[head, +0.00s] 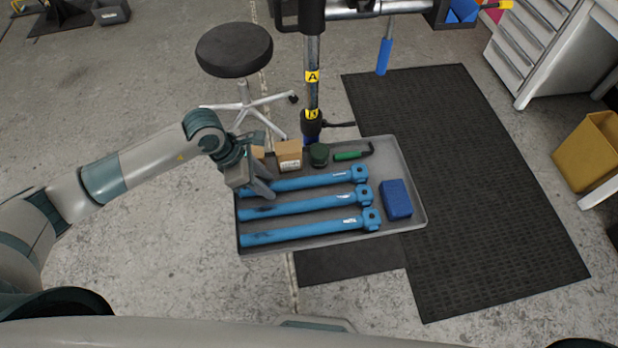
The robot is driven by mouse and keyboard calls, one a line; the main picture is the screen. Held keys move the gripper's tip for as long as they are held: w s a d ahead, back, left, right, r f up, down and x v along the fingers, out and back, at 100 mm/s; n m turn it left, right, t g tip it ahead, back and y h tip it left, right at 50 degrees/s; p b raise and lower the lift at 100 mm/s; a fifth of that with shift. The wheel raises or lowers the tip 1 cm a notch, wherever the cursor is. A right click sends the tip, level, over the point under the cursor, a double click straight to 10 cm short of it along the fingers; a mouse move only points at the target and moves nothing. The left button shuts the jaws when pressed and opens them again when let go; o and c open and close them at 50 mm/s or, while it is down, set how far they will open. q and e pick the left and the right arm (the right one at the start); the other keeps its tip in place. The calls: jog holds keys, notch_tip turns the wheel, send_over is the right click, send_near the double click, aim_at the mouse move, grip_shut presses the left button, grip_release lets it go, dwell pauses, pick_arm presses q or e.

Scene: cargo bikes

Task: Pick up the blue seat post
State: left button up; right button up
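Three blue seat posts lie side by side in a grey tray (410,222), their clamp heads to the right. They are the far post (312,182), the middle post (305,204) and the near post (300,232). My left gripper (258,190) is at the left end of the far post and covers part of it. Its fingers point down at the post, but the contact between them is hidden, so I cannot tell if they are closed on it. The far post lies level in line with the others. My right gripper is not in view.
The tray also holds a cardboard box (289,155), a dark green round item (319,154), a green-handled tool (350,155) and a blue box (396,199). A repair stand pole (312,95) rises behind it. A black stool (234,50) stands behind left.

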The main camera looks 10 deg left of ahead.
pick_arm(q)
jog(key=shift+f, duration=0.3)
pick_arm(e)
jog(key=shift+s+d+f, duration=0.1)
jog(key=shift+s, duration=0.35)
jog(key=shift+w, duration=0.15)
pick_arm(q)
grip_shut()
jog(key=shift+d, duration=0.1)
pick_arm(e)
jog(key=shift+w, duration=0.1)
pick_arm(q)
jog(key=shift+r, duration=0.25)
